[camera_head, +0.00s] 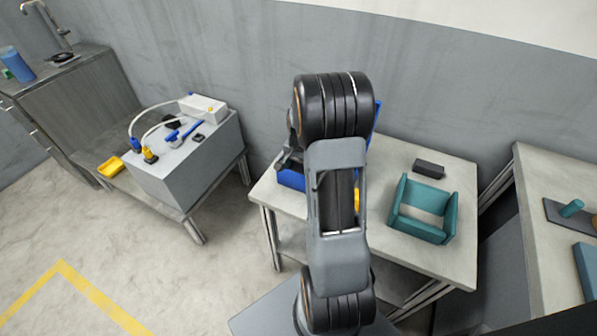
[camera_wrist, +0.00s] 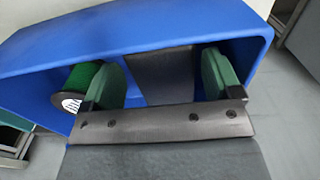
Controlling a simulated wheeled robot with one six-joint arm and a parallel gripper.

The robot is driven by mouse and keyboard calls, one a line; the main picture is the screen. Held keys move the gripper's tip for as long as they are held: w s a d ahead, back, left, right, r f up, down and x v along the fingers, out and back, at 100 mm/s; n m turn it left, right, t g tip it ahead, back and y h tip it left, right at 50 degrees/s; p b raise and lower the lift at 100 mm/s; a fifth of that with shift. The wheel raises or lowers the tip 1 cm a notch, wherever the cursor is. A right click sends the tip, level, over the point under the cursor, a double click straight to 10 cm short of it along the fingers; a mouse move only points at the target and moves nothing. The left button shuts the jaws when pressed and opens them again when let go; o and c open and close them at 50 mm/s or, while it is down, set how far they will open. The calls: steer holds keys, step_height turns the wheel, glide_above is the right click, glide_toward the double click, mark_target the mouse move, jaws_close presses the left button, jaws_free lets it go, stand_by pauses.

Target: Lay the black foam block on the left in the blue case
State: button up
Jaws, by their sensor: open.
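The blue case (camera_wrist: 150,28) fills the upper wrist view. In the head view the blue case (camera_head: 291,180) is mostly hidden behind my arm. My gripper (camera_wrist: 164,77) is open, with its green-padded fingers inside the case. A dark block (camera_wrist: 160,75), which looks like the black foam block, lies between the fingers inside the case. Its near end is hidden by the gripper, and I cannot tell whether the fingers touch it. A green reel (camera_wrist: 84,84) with a white label is in the case, left of the left finger.
On the same pale table (camera_head: 455,253), a teal open-topped box (camera_head: 447,215) stands to the right. Another dark block (camera_head: 429,168) lies behind it. A yellow thing (camera_head: 357,199) shows beside my arm. A second table (camera_head: 545,225) is at the far right.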

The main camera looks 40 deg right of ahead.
step_height(320, 180, up, 8)
steer(key=r, duration=0.1)
steer(key=s+a+r+n+t, duration=0.1)
steer(key=s+a+r+n, duration=0.2)
steer(key=s+a+n, duration=0.3)
steer(key=s+a+r+n+t, duration=0.2)
steer(key=s+a+n, duration=0.4)
steer(key=a, duration=0.8)
steer(key=shift+s+r+p, duration=0.35)
steer(key=shift+s+r, duration=0.05)
steer(key=shift+s, duration=0.05)
